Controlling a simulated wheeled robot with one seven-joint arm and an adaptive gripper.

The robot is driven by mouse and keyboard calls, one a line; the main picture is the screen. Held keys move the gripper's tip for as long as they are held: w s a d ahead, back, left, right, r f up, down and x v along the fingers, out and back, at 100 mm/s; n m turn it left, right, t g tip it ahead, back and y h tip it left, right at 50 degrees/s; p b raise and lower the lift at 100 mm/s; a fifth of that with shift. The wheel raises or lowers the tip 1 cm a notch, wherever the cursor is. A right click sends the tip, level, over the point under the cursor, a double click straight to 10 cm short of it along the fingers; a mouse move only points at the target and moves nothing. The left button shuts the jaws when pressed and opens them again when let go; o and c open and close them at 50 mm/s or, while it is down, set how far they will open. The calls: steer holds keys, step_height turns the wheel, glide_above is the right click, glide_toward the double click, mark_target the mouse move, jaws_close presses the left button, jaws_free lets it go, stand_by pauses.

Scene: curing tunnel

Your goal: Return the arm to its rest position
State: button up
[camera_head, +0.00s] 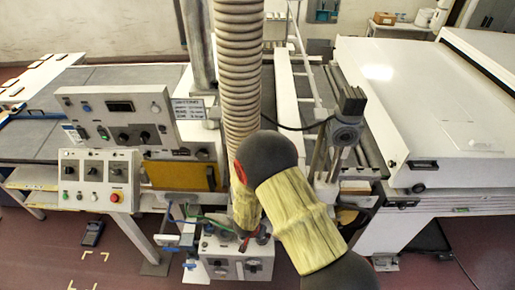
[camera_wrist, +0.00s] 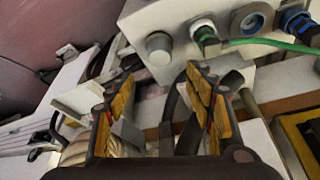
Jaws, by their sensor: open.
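My gripper (camera_wrist: 160,95) shows in the wrist view with two dark fingers and worn yellow pads. The fingers stand apart and nothing is between them. A light grey box (camera_wrist: 205,40) with knobs and a green cable lies just beyond the fingertips at the top. In the head view my arm, with dark joints and a yellow cover, hangs in front of the machine at the lower middle. My gripper cannot be clearly made out there.
A grey control box (camera_head: 238,267) with cables is close to my arm. A ribbed hose (camera_head: 239,70) hangs beside it. Control panels (camera_head: 115,115) stand at left, with a grey conveyor bed (camera_head: 125,77) behind. A large white hood (camera_head: 420,95) fills the right.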

steer(key=s+a+r+n+g+y+b, duration=0.1)
steer(key=s+a+r+n+g+y, duration=0.2)
steer(key=s+a, duration=0.55)
steer(key=s+d+r+n+g+y+b, duration=0.1)
steer(key=s+d+r+b, duration=0.2)
steer(key=r, duration=0.2)
steer(key=s+d+r+n+g+y+b, duration=0.1)
steer(key=s+d+r+b, duration=0.15)
steer(key=r, duration=0.35)
steer(key=s+d+r+t+h+b, duration=0.1)
steer(key=s+d+r+t+b, duration=0.2)
steer(key=d+b, duration=0.6)
steer(key=s+d+r+t+h+b, duration=0.2)
steer(key=s+d+r+b, duration=0.4)
steer(key=d+b, duration=0.3)
steer(key=d+r+t, duration=0.1)
steer(key=d, duration=0.2)
steer(key=shift+t, duration=0.3)
steer(key=shift+s, duration=0.1)
